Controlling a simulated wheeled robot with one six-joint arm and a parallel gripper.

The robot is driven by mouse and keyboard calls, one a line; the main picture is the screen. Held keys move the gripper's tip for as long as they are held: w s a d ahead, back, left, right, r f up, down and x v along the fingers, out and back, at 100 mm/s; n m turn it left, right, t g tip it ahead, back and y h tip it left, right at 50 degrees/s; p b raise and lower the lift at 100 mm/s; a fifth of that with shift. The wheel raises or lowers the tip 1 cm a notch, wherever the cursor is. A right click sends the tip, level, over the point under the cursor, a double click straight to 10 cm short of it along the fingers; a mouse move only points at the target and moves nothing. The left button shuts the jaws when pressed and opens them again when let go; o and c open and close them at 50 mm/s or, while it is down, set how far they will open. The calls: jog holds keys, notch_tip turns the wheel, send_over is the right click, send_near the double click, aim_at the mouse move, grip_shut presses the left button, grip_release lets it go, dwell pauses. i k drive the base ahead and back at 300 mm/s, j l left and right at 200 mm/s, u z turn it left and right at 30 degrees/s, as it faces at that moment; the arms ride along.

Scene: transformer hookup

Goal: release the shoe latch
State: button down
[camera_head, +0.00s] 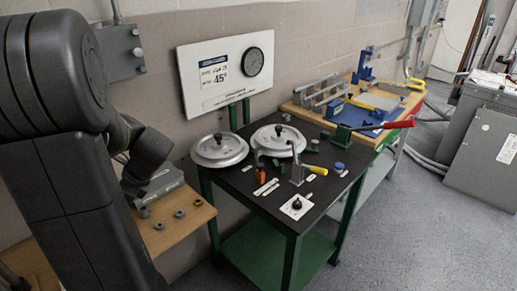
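No part is marked as the shoe latch, and I cannot tell for sure which one it is. On the black-topped table (330,203) stands a small metal upright fixture (297,172) with a yellow-tipped handle (318,170). A white square plate with a black knob (297,207) lies in front of it. At the table's far right end, a red-handled lever (398,124) sticks out sideways from a green block (342,135). My arm fills the left side. Its far end is mostly hidden behind my own link, and my gripper's fingers cannot be made out, apart from the table's parts.
Two round silver lids (219,150) (278,141) take up the table's back left. An orange piece (261,174) and a blue cap (339,167) stand near the fixture. A wooden shelf (187,228) holds small rings. A grey cabinet (482,150) stands right; open floor lies between.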

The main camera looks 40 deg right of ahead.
aim_at(256, 150)
jog(key=i+l, duration=0.3)
jog(key=l, duration=0.15)
jog(key=i+l, duration=0.25)
jog(key=l, duration=0.15)
jog(key=z, duration=1.6)
